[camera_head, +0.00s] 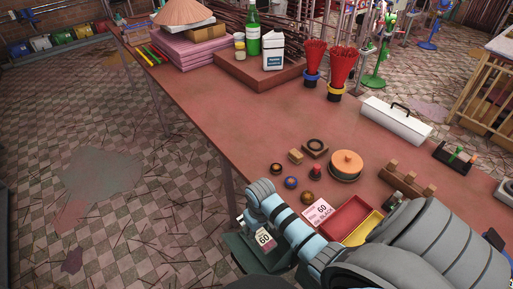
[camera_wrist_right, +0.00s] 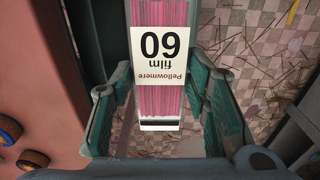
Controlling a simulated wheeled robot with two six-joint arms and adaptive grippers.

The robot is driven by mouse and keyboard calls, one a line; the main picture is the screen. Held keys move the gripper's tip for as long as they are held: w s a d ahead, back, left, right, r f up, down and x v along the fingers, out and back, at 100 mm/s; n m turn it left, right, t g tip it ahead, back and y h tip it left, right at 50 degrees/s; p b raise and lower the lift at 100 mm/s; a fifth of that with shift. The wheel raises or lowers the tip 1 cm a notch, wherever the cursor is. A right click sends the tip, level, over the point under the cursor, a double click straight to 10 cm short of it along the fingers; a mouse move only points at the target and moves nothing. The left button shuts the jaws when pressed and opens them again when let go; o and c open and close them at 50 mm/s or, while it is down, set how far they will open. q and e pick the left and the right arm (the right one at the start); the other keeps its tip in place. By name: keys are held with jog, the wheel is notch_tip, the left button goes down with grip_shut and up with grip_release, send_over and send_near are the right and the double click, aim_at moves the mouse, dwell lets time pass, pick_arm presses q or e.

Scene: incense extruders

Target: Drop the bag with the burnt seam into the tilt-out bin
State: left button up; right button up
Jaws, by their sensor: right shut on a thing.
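My right gripper (camera_head: 250,222) reaches past the near table edge. In the right wrist view, its fingers (camera_wrist_right: 163,108) are shut on a clear bag (camera_wrist_right: 160,98) of pink incense sticks. The bag has a white label reading "60", and a dark band crosses its end like a burnt seam. In the head view, the bag's label (camera_head: 264,238) shows just beyond the table edge, in front of a dark green open container (camera_head: 246,258), which looks like the tilt-out bin. The arm hides part of that container. My left gripper is out of view.
Another labelled pink bag (camera_head: 318,211) lies on the table by a red tray (camera_head: 348,217) and a yellow tray (camera_head: 364,229). Small round pots and an orange-lidded dish (camera_head: 346,163) stand behind. The tiled floor left of the table is open.

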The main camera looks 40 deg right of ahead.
jog(key=f, duration=0.2)
jog(key=w, duration=0.1)
jog(key=shift+w+a+f, duration=0.1)
jog(key=shift+a+f, duration=0.15)
jog(key=shift+f, duration=0.15)
jog(key=f+b, duration=0.3)
jog(key=f, duration=0.1)
jog(key=w+f+b, duration=0.1)
jog(key=f+b, duration=0.3)
jog(key=f, duration=0.1)
jog(key=f+b, duration=0.3)
jog(key=f, duration=0.1)
jog(key=shift+w+d+f+b, duration=0.15)
jog(key=shift+w+f+b, duration=0.1)
jog(key=shift+b, duration=0.1)
jog(key=shift+s+f, duration=0.1)
jog(key=shift+f, duration=0.05)
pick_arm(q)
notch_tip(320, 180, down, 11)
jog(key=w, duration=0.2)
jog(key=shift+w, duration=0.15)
pick_arm(e)
jog(key=o, duration=1.2)
